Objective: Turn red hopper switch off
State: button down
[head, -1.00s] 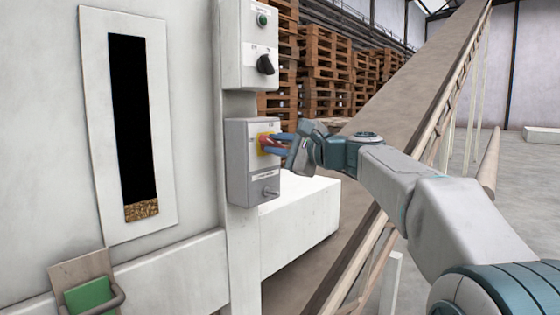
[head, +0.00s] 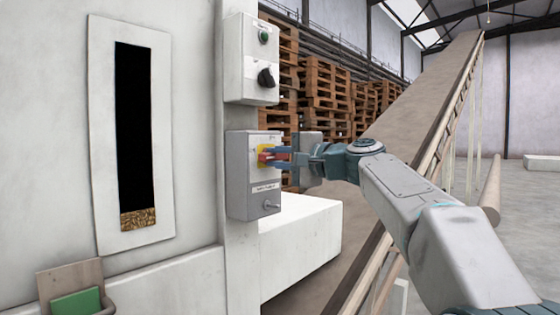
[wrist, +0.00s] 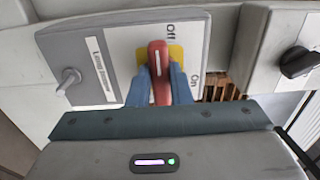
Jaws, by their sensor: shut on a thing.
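The red hopper switch (head: 266,154) is a red handle on a yellow plate, on the front of the lower grey box (head: 240,180). In the wrist view, the red handle (wrist: 157,58) lies along the picture's height, its far end at the printed "Off". The "On" print is off to the right of the yellow plate. My gripper (head: 270,156) has its blue fingers at the handle. In the wrist view, my gripper (wrist: 160,78) is shut on the handle, one finger on each side. The fingers hide part of the yellow plate.
A small metal toggle (head: 270,206) sits lower on the same box. An upper box (head: 250,60) carries a black knob (head: 266,78) and a green button (head: 264,36). A white block (head: 305,235) stands below. The sloping conveyor (head: 425,95) rises behind my arm.

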jog(key=shift+s+a, duration=0.1)
jog(key=shift+a, duration=0.05)
jog(key=c, duration=1.3)
grip_release()
jog(key=shift+a, duration=0.1)
jog(key=b+v, duration=0.1)
jog(key=v, duration=1.2)
jog(key=shift+s+d, duration=0.2)
jog(key=shift+d, duration=0.15)
jog(key=s+f+n+g+h+p, duration=0.1)
jog(key=s+f+g+h+p, duration=0.1)
jog(key=s+f+h+p, duration=0.45)
jog(key=s+f+n+g+h+p, duration=0.1)
jog(key=s+f+g+h+p, duration=0.2)
jog(key=f, duration=0.7)
jog(key=s+d+f+n+g+h+p, duration=0.1)
jog(key=s+d+f+p, duration=0.1)
jog(key=s, duration=0.3)
jog(key=s+d+f+n+g+h+p, duration=0.1)
jog(key=s+d+f+n+h+p, duration=0.1)
jog(key=s+f, duration=0.3)
jog(key=s+d+f+n+g+h+p, duration=0.1)
jog(key=s+d+f+n+p, duration=0.1)
jog(key=s+d+f+p, duration=0.1)
jog(key=shift+s+d+f+h+p, duration=0.2)
jog(key=shift+s+d+p, duration=0.1)
jog(key=shift+s, duration=0.2)
jog(key=shift+s+d+f+h+p, duration=0.2)
jog(key=shift+s+p, duration=0.1)
jog(key=shift+s, duration=0.2)
